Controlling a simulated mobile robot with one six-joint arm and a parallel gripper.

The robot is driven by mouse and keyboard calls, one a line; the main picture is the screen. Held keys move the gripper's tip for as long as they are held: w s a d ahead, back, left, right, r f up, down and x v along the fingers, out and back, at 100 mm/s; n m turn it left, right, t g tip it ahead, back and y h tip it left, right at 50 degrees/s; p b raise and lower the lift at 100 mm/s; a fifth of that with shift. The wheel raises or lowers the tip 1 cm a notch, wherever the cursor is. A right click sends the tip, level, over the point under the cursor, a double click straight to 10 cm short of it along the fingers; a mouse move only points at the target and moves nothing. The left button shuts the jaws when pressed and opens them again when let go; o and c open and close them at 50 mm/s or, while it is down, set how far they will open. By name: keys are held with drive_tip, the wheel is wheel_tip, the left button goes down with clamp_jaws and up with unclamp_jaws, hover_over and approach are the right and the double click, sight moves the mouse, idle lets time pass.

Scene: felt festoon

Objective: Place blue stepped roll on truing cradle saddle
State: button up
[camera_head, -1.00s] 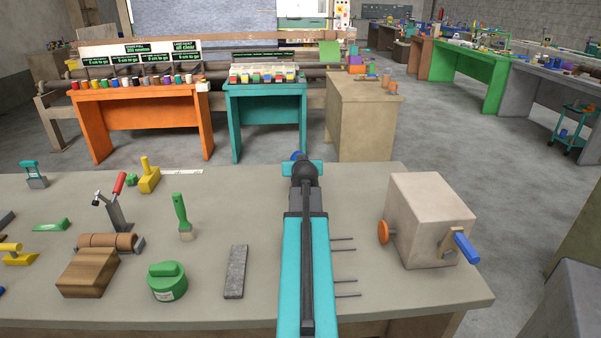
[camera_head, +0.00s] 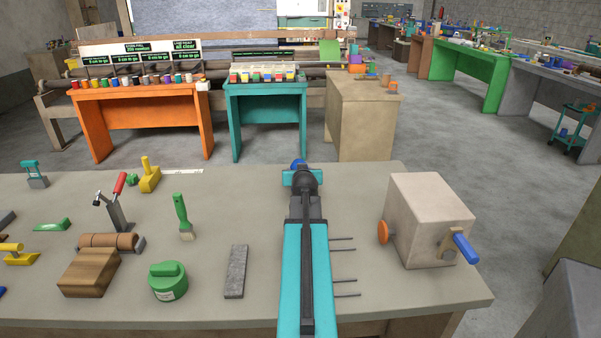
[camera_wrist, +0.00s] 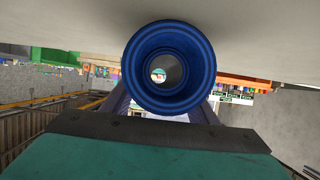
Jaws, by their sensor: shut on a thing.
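The blue stepped roll (camera_wrist: 201,70) fills the upper middle of the wrist view, seen end-on with its bore open through the middle. My gripper (camera_wrist: 168,112) is shut on it. In the head view my gripper (camera_head: 302,178) is at the far side of the near bench, with a bit of the blue roll (camera_head: 297,163) showing above it; my arm hides the rest. The truing cradle saddle cannot be identified for certain. A wooden block with a rounded brown piece (camera_head: 92,272) sits at the left of the bench, apart from my gripper.
A beige box with a blue crank handle (camera_head: 430,220) stands right of my arm, beside several thin rods (camera_head: 345,265). The bench's middle right is partly clear.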

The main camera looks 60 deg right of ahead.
drive_tip(key=shift+f, duration=0.1)
drive_tip(key=o, duration=1.3)
drive_tip(key=shift+r, duration=0.2)
drive_tip(key=shift+b+v, duration=0.3)
drive_tip(key=shift+v, duration=2.7)
drive_tip(key=shift+s+a+f+b, duration=0.1)
drive_tip(key=shift+a+b, duration=0.05)
drive_tip(key=shift+b, duration=0.25)
drive_tip(key=b+v, duration=0.2)
drive_tip(key=b, duration=0.2)
drive_tip(key=shift+s+a, duration=0.15)
drive_tip(key=shift+a, duration=0.1)
drive_tip(key=shift+b, duration=0.75)
drive_tip(key=r+b, duration=0.1)
drive_tip(key=b, duration=0.4)
drive_tip(key=shift+s+a, duration=0.3)
drive_tip(key=shift+a, duration=0.05)
drive_tip(key=b, duration=0.2)
drive_tip(key=a+b, duration=0.1)
drive_tip(key=b, duration=0.1)
drive_tip(key=shift+s+r, duration=0.15)
drive_tip(key=shift+s, duration=0.2)
